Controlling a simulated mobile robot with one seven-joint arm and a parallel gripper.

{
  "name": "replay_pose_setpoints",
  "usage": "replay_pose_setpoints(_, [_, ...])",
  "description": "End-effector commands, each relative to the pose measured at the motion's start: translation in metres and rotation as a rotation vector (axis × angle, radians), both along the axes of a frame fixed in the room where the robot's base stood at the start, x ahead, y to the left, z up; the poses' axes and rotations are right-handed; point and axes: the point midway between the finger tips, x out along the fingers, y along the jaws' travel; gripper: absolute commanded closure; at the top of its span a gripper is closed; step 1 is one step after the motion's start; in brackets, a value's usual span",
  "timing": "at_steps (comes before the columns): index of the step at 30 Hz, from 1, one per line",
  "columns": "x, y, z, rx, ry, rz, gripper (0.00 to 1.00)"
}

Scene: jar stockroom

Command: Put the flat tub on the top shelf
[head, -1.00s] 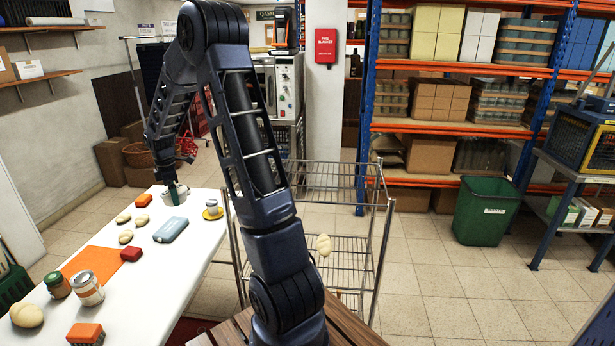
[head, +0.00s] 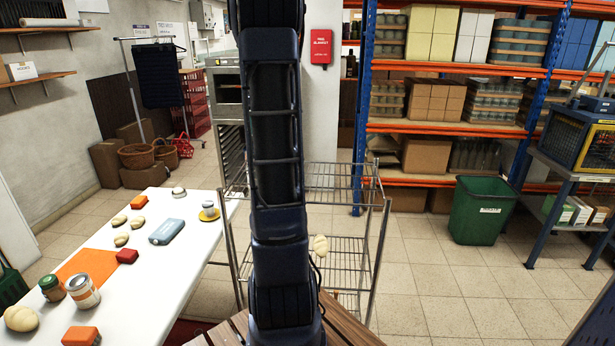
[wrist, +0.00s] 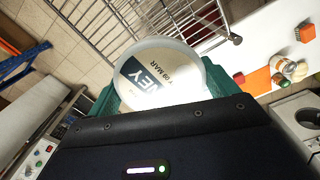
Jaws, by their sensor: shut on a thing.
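My gripper (wrist: 160,92) shows in the wrist view with its green fingers on both sides of a round, pale tub, the flat tub (wrist: 150,65). It is shut on the tub. Part of a label with "NEY" shows on the tub; its lower part is hidden by the gripper body. The wire rack with its top shelf (head: 340,190) stands beyond my arm in the head view. Wire shelving (wrist: 140,15) also shows beyond the tub in the wrist view. The gripper and tub are out of the head view.
A pale roll (head: 320,245) shows at the rack. A green bin (head: 480,210) stands right, with open floor between.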

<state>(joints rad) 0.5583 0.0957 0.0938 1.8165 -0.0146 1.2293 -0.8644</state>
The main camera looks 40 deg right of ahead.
Motion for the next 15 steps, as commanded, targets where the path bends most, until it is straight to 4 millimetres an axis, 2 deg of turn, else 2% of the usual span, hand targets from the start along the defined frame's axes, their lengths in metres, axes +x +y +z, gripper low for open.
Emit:
replay_pose_setpoints(3, [-0.014,-0.016,0.013,0.001,-0.003,-0.060,0.44])
replay_pose_setpoints(7, [-0.020,-0.022,0.016,0.004,-0.002,-0.088,0.44])
replay_pose_setpoints(11, [-0.021,-0.023,-0.001,0.005,0.001,-0.092,0.44])
replay_pose_setpoints(15, [-0.022,-0.023,-0.032,0.006,0.002,-0.092,0.44])
